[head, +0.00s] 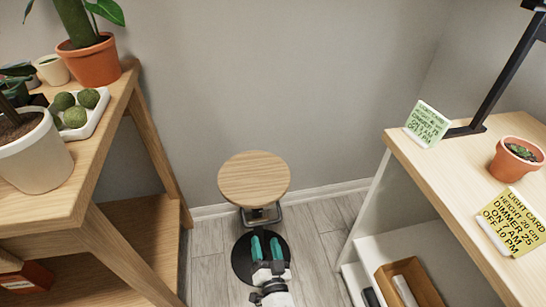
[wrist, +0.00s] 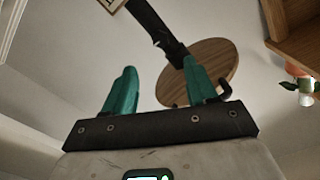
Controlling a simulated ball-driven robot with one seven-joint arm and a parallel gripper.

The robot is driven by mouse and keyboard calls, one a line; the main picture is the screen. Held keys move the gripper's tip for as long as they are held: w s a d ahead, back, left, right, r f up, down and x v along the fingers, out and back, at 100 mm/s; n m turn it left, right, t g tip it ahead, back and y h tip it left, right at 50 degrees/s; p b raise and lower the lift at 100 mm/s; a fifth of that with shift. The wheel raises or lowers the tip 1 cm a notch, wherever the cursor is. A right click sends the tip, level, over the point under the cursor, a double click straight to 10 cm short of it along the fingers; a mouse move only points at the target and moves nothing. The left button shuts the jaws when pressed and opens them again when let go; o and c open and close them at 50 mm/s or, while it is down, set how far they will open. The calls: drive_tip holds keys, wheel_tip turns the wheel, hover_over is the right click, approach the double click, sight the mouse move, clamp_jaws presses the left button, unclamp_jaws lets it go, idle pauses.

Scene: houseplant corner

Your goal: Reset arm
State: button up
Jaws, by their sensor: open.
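My gripper (head: 265,246) has two teal fingers and shows low in the middle of the head view, over a black round disc. In the wrist view my gripper (wrist: 160,82) has its fingers spread apart, with nothing held between them. A round wooden-topped stool (head: 254,180) stands just beyond the gripper in the head view. Its round top (wrist: 222,60) also shows behind the right finger in the wrist view. The gripper looks apart from the stool, though the exact gap cannot be told.
A wooden plant shelf (head: 110,112) on the left bears potted plants and a white tray (head: 94,118) of green balls. A cabinet (head: 440,185) on the right bears two cards, a small potted succulent (head: 518,156) and a black lamp stand (head: 500,75). Floor shows between them.

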drive_tip(key=shift+d, duration=0.1)
drive_tip(key=s+d+n+g, duration=0.1)
drive_tip(key=s+d+g, duration=0.2)
drive_tip(key=d, duration=0.4)
drive_tip(key=s+d+n+g+h, duration=0.1)
drive_tip(key=s+d+n+g, duration=0.15)
drive_tip(key=d, duration=0.35)
drive_tip(key=s+d+n+g, duration=0.1)
drive_tip(key=s+d+g, duration=0.25)
drive_tip(key=d, duration=0.35)
drive_tip(key=s+d+r+m+g+h, duration=0.1)
drive_tip(key=s+d+r+g, duration=0.2)
drive_tip(key=s, duration=0.5)
drive_tip(key=s+d+r+m+g+h, duration=0.1)
drive_tip(key=s+d+r+g+h, duration=0.1)
drive_tip(key=s+d, duration=0.45)
drive_tip(key=s+d+r+m+g+h, duration=0.1)
drive_tip(key=s+d+r+g, duration=0.15)
drive_tip(key=s, duration=0.65)
wheel_tip(320, 180, up, 22)
drive_tip(key=p, duration=2.2)
drive_tip(key=shift+w+n, duration=0.15)
drive_tip(key=shift+n, duration=0.2)
